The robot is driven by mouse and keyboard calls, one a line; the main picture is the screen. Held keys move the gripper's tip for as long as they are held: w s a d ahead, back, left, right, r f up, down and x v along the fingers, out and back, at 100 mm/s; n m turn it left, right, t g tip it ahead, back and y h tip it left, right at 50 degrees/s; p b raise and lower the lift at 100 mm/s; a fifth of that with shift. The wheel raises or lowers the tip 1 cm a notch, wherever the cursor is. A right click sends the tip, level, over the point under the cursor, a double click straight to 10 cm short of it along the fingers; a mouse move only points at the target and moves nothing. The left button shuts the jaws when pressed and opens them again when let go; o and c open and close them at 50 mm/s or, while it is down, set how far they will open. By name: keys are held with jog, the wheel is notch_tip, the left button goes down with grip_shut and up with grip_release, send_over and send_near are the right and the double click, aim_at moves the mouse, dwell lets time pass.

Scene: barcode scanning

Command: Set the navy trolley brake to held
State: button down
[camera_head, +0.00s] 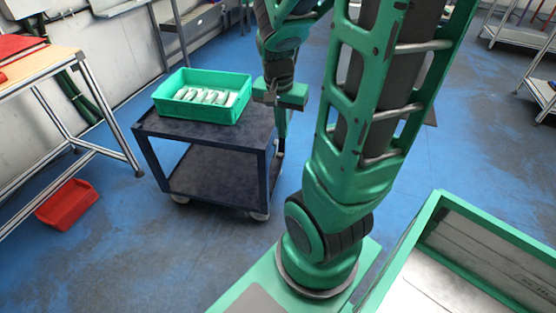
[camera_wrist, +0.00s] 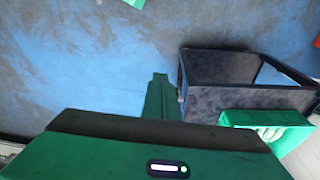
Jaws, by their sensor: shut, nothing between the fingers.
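The navy trolley (camera_head: 212,172) stands left of my arm with a dark top deck and a lower shelf. In the wrist view, the trolley (camera_wrist: 225,102) is right of my fingers. My gripper (camera_head: 281,134) points down beside the trolley's right side, shut and empty. In the wrist view its closed fingertips (camera_wrist: 160,78) are close to the trolley's near corner post; I cannot tell whether they touch. A small dark part shows just below the fingers at the trolley's right edge, but I cannot tell whether it is the brake or how it is set.
A green crate (camera_head: 192,115) of white packets sits on the trolley's top deck. A workbench (camera_head: 70,63) stands at left, with a red bin (camera_head: 67,205) on the floor beside it. A green-rimmed bin (camera_head: 500,240) is at lower right. Blue floor is clear in front of the trolley.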

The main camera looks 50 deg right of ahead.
jog(key=w+d+f+m+h, duration=0.1)
jog(key=w+d+f+m, duration=0.2)
jog(key=f, duration=0.6)
jog(key=w+d+f+m+t, duration=0.1)
jog(key=w+d+f+m, duration=0.3)
jog(key=w+f+m, duration=0.2)
jog(key=w+d+f+m+t+h, duration=0.1)
jog(key=w+d+f+m, duration=0.3)
jog(key=f, duration=1)
jog(key=m, duration=0.3)
jog(key=shift+w+h, duration=0.3)
jog(key=shift+f, duration=0.15)
jog(key=w+d+f, duration=0.4)
jog(key=d+f, duration=0.3)
jog(key=f, duration=0.1)
jog(key=shift+f, duration=0.15)
